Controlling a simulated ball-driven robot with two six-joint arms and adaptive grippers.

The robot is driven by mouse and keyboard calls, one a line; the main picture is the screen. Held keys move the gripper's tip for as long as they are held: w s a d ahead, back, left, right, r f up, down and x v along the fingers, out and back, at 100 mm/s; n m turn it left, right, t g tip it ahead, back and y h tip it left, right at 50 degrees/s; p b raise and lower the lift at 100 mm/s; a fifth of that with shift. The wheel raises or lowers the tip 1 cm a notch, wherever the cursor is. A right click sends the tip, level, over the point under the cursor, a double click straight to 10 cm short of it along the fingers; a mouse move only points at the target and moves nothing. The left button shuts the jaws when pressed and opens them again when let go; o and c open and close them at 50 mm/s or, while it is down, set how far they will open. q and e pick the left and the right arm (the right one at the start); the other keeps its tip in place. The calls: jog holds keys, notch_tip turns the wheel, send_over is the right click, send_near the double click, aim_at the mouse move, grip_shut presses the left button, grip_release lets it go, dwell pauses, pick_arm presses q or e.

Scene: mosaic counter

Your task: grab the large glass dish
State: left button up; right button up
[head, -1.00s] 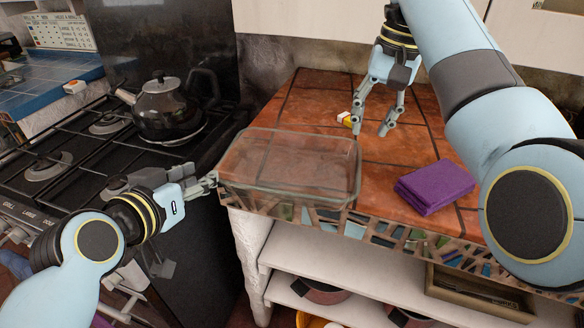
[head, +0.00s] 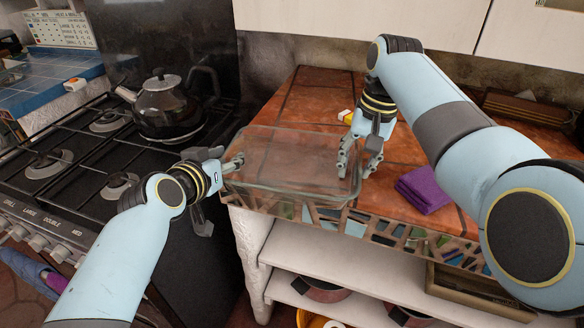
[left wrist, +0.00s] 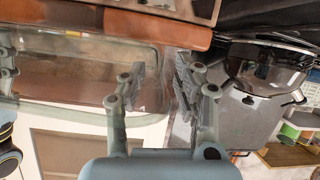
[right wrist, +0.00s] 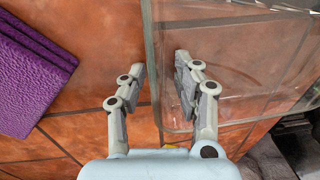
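The large clear glass dish (head: 290,165) sits at the counter's front left corner. My left gripper (head: 226,180) is at its left end, open, with one finger over the dish and the other outside. In the left wrist view the dish's end wall (left wrist: 160,80) lies between the spread fingers (left wrist: 160,88). My right gripper (head: 358,168) is at its right end, pointing down and open. In the right wrist view the dish's wall (right wrist: 152,60) runs between the spread fingers (right wrist: 158,88). Neither gripper is visibly closed on the glass.
A purple folded cloth (head: 425,188) lies to the right of the dish on the tiled counter (head: 310,100). A small yellow and white item (head: 345,116) is behind my right gripper. The stove with a dark kettle (head: 165,108) stands at the left.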

pick_arm(q)
jog(key=shift+c, duration=0.4)
pick_arm(e)
jog(key=shift+c, duration=0.4)
pick_arm(q)
grip_shut()
pick_arm(e)
grip_shut()
pick_arm(q)
jog(key=shift+r, duration=0.1)
